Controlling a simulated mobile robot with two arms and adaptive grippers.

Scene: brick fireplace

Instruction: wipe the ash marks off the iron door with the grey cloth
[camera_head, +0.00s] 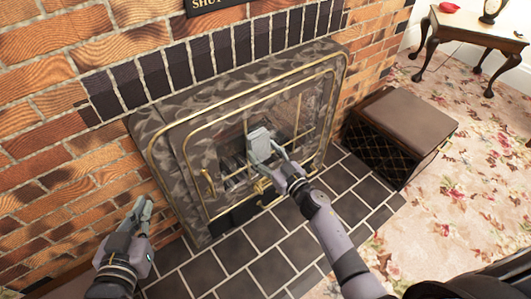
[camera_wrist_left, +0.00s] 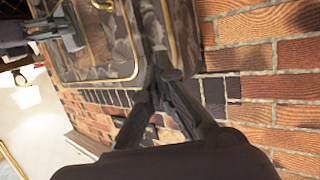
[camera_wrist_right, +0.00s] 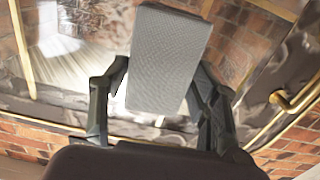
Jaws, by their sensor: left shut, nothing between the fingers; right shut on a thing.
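The iron door (camera_head: 203,155) is a mottled grey-brown panel with brass trim and a glass middle, set in the brick fireplace. My right gripper (camera_head: 264,150) is in front of the glass, shut on the grey cloth (camera_head: 258,138). In the right wrist view the cloth (camera_wrist_right: 168,60) is a flat, pad-like block between the fingers, close to the glass; I cannot tell if it touches. Pale streaks (camera_wrist_right: 62,62) show on the glass there; I cannot tell ash from glare. My left gripper (camera_head: 142,212) is shut and empty, beside the door's lower left by the brick wall.
A brown box-like stool (camera_head: 405,118) stands right of the hearth. Dark hearth tiles (camera_head: 265,232) lie clear in front. A wooden side table (camera_head: 475,30) stands at the back right.

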